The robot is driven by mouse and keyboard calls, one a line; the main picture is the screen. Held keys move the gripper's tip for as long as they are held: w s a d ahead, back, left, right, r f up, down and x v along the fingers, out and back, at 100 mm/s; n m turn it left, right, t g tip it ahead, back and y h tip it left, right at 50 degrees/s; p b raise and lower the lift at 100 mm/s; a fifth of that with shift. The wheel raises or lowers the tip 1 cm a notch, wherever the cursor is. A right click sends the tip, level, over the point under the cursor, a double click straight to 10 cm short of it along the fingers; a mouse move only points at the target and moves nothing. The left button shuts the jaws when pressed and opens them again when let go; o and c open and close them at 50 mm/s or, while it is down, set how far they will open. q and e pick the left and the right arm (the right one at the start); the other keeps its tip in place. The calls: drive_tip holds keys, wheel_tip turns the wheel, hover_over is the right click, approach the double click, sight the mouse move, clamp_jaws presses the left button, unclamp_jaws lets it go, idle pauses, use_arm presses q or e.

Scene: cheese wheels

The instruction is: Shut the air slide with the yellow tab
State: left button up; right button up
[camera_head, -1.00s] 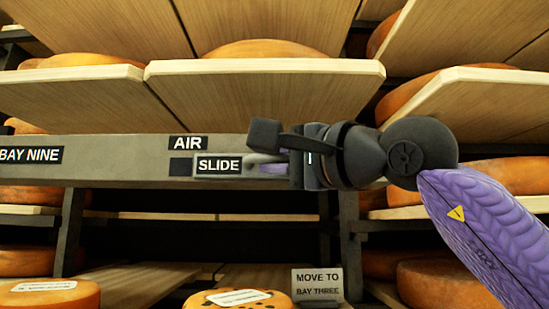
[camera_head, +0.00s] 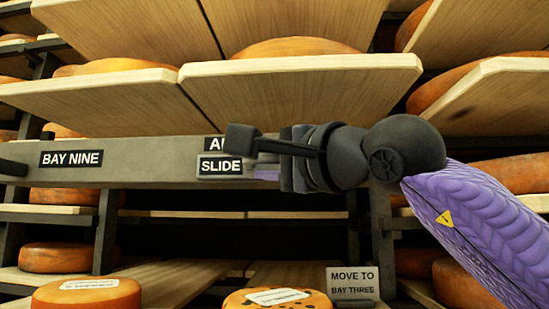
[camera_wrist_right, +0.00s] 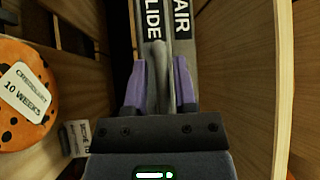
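The air slide is a grey plate labelled SLIDE (camera_head: 220,167), lying on the grey beam under the partly hidden AIR label (camera_head: 213,144). No yellow tab shows on it. My right gripper (camera_head: 266,176) comes from the right at the plate's right end, largely hidden by its wrist camera and bracket. No dark opening shows left of the plate. My left gripper is not in view.
The beam (camera_head: 140,172) also carries a BAY NINE label (camera_head: 71,158). Wooden shelves (camera_head: 300,75) with cheese wheels overhang it closely. Below stand a spotted cheese (camera_head: 240,300) and a MOVE TO BAY THREE sign (camera_head: 352,283).

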drive_tip(key=shift+o, duration=0.7)
drive_tip(key=b+v, duration=0.5)
drive_tip(key=v, duration=0.5)
